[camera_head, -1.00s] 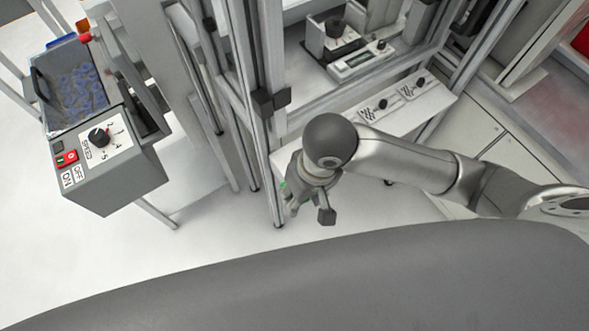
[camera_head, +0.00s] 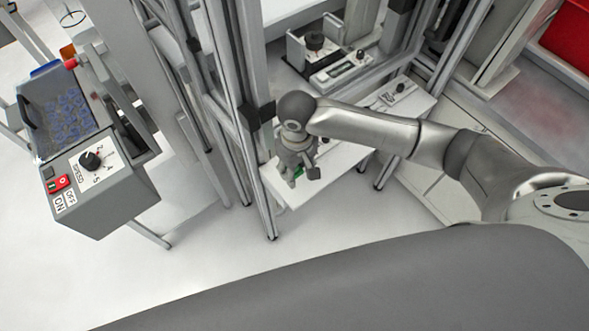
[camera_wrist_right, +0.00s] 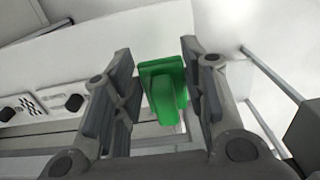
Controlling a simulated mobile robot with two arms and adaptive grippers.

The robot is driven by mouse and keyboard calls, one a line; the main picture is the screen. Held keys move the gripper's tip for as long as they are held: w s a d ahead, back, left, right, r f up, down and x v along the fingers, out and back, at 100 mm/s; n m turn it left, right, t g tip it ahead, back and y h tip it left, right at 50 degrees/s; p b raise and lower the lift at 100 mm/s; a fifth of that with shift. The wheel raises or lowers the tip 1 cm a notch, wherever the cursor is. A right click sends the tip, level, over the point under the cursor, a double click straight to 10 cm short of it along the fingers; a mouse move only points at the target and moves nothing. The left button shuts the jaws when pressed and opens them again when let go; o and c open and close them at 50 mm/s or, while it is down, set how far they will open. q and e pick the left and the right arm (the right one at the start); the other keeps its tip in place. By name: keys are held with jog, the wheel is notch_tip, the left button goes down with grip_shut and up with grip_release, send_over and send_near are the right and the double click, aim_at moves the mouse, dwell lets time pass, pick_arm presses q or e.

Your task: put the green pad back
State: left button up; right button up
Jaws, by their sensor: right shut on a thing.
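The green pad (camera_wrist_right: 163,90) sits between the two fingers of my right gripper (camera_wrist_right: 158,78) in the right wrist view. My right gripper is shut on it. In the head view, only a small green part of the pad (camera_head: 299,171) shows at my right gripper (camera_head: 297,176), over the left end of a white shelf (camera_head: 340,160). I cannot tell whether the pad touches the shelf. My left gripper is not in view.
A metal frame post (camera_head: 252,150) stands just left of my right gripper. A small device with a display (camera_head: 338,70) sits behind the shelf. Panels with black knobs (camera_head: 400,87) lie at the shelf's right part. A grey speed control box (camera_head: 100,185) stands at left.

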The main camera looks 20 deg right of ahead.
jog(key=w+f, duration=0.2)
jog(key=f, duration=0.1)
jog(key=shift+w+d, duration=0.2)
jog(key=shift+w, duration=0.15)
jog(key=shift+f, duration=1.6)
jog(key=shift+f, duration=0.1)
jog(key=o, duration=1)
notch_tip(320, 180, up, 12)
jog(key=shift+r, duration=0.1)
